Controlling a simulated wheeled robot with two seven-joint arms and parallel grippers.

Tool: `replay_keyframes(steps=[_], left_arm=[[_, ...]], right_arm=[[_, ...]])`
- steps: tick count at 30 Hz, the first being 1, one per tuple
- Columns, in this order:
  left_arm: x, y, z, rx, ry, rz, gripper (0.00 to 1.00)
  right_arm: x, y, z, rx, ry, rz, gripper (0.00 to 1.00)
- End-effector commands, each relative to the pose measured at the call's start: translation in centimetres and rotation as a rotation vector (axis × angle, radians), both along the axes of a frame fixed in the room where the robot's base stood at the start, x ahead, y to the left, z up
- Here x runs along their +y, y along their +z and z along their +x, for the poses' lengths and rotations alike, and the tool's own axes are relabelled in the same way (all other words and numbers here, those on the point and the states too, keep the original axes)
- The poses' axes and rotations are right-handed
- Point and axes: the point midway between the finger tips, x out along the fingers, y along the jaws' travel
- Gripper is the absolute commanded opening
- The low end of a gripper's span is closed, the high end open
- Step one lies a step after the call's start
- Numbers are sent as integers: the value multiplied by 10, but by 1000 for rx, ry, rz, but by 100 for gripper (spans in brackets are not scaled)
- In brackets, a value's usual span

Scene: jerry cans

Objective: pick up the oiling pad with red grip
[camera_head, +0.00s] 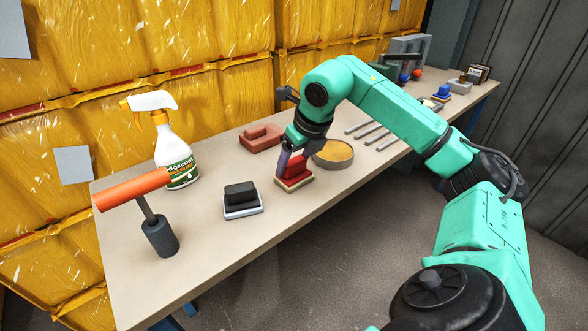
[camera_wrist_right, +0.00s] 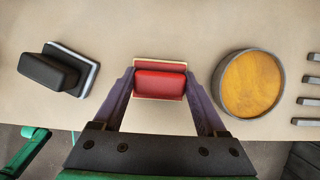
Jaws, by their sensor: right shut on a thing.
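The oiling pad with the red grip (camera_head: 295,176) is on the table, with a pale base under its red handle. My right gripper (camera_head: 284,163) is at the pad from above and shut on it. In the right wrist view the red grip (camera_wrist_right: 160,85) lies between the two fingers of the right gripper (camera_wrist_right: 160,93). The pad appears on or just over the table top; I cannot tell whether it is clear of the surface. My left gripper is not in view.
A black-gripped pad (camera_head: 242,199) stands left of the red one. A round tin (camera_head: 333,153), a red-brown block (camera_head: 261,138), metal rods (camera_head: 371,134), a spray bottle (camera_head: 174,150) and an orange-handled tool (camera_head: 160,236) share the table (camera_head: 200,275). The table's front area is clear.

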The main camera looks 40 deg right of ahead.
Motion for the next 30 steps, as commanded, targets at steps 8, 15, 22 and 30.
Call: replay_keyframes(steps=[8,15,22,30], left_arm=[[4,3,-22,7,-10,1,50],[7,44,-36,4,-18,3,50],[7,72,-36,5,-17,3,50],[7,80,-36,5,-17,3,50]], right_arm=[[1,26,1,-4,1,3,16],[1,122,1,-9,3,5,16],[1,188,0,-3,2,1,16],[0,201,0,2,1,1,16]])
